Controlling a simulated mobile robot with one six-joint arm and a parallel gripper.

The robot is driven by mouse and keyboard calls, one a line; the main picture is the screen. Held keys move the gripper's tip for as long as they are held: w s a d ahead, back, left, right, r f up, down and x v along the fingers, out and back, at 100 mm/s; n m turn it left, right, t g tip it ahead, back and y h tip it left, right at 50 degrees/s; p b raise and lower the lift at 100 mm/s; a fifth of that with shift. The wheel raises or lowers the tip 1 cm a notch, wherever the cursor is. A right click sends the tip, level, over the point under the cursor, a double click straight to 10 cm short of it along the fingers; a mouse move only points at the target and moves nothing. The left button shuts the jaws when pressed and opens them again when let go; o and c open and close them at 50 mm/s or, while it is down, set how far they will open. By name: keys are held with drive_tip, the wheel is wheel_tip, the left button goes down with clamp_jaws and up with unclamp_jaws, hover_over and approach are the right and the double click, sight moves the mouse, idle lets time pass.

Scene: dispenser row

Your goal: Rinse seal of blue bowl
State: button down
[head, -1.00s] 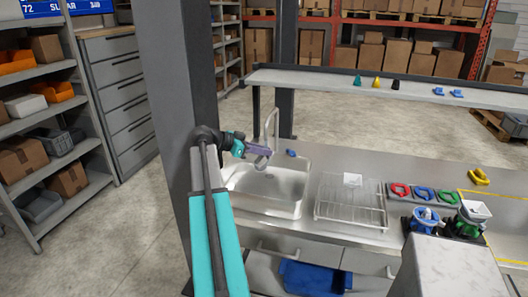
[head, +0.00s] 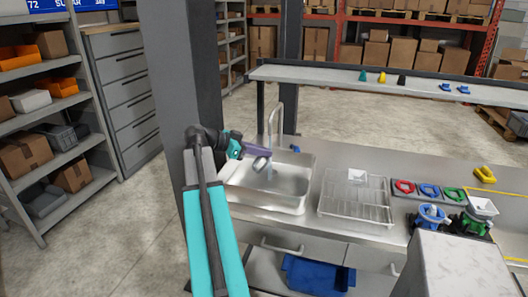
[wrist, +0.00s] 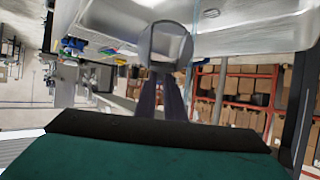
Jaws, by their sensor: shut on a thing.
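My gripper (head: 264,154) is over the sink, beneath the tap (head: 277,115), shut on a small grey ring-like or cup-like piece (head: 261,163). The wrist view shows this piece (wrist: 166,44) held between the purple fingers, with the metal sink behind it. I cannot tell whether it is the seal. A thin pale streak below the tap may be water. The blue dispenser (head: 429,216) stands on the counter at the right; its top has no white hopper like the one on the green dispenser.
The steel sink (head: 305,170) lies under my gripper. A wire drying rack (head: 340,205) holds a white cup-like part (head: 357,176). Red (head: 404,187), blue (head: 429,190) and green (head: 454,194) rings sit in a holder. The green dispenser (head: 472,220) is far right. A dark pillar (head: 180,90) stands left.

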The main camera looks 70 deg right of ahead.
drive_tip(key=shift+a+r, duration=0.2)
drive_tip(key=shift+a, duration=0.9)
drive_tip(key=w+a+f+n+t+h, duration=0.1)
drive_tip(key=w+a+n+t, duration=0.3)
drive_tip(key=w+a, duration=0.75)
drive_tip(key=w+a+f+n+t+h, duration=0.2)
drive_tip(key=w+a+n+t, duration=0.2)
drive_tip(key=w+a, duration=0.7)
drive_tip(key=w+a+f+n+t+h, duration=0.1)
drive_tip(key=w+a+n+t, duration=0.4)
drive_tip(key=w, duration=1.1)
drive_tip(key=w+a+f+n+t+y, duration=0.1)
drive_tip(key=w+a+n+t+y, duration=0.3)
drive_tip(key=a, duration=0.6)
drive_tip(key=w+a+n+t+y, duration=0.1)
drive_tip(key=w+a+n+t, duration=0.15)
drive_tip(key=w+a, duration=0.65)
drive_tip(key=w+a+r+n+t+y, duration=0.1)
drive_tip(key=a+r+n+y, duration=0.2)
drive_tip(key=a, duration=0.5)
drive_tip(key=w+a+r+n+t+y, duration=0.2)
drive_tip(key=a+r+n+y, duration=0.1)
drive_tip(key=a, duration=0.6)
drive_tip(key=shift+r+n+y, duration=0.15)
drive_tip(key=shift+n+y, duration=0.75)
drive_tip(key=shift+n, duration=0.05)
